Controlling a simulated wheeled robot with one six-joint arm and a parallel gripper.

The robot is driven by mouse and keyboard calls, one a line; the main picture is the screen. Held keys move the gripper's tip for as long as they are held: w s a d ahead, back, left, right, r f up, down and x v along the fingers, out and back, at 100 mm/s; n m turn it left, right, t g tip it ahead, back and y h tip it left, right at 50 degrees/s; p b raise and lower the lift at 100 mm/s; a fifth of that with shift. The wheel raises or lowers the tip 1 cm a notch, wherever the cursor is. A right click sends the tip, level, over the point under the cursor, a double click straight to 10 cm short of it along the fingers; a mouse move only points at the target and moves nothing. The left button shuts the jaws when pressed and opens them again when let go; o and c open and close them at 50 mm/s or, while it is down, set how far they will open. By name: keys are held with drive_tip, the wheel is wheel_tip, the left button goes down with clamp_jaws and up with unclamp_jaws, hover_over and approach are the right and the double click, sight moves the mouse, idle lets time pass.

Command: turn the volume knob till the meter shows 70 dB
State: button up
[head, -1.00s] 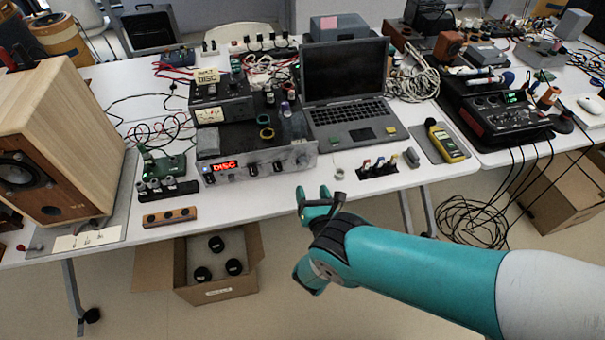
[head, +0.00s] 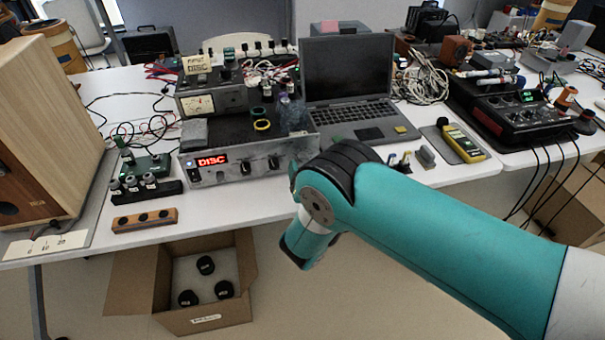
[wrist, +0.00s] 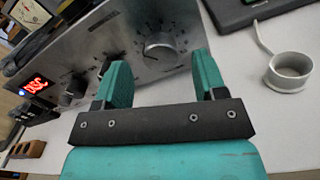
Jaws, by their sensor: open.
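The amplifier (head: 221,170) has a silver front with a red lit display (head: 212,160) reading DISC. In the wrist view, its large silver knob (wrist: 160,46) is at the right of the panel, ahead of my gripper (wrist: 162,62). The fingers are open, one to each side of the knob in the picture; I cannot tell whether they touch it. Which knob is the volume knob cannot be read. A yellow handheld meter (head: 461,143) lies on a grey mat at the right; its reading is too small to tell. My arm hides the fingers in the head view.
A laptop (head: 345,110) stands behind my arm. A metal ring-shaped cup (wrist: 289,72) is right of the gripper in the wrist view. A wooden speaker (head: 45,130) stands at the left. An open cardboard box (head: 165,312) is below the table.

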sight(302, 160)
drive_tip(key=shift+w+a+p, duration=0.1)
drive_tip(key=shift+w+p, duration=0.4)
drive_tip(key=shift+w, duration=0.1)
drive_tip(key=shift+x, duration=0.85)
drive_tip(key=c, duration=0.9)
drive_tip(key=shift+f+m+b, duration=0.15)
drive_tip(key=shift+m+b, duration=0.45)
drive_tip(key=shift+b, duration=0.05)
drive_tip(key=shift+c, duration=0.2)
drive_tip(key=shift+m+b, duration=0.3)
drive_tip(key=shift+m, duration=0.4)
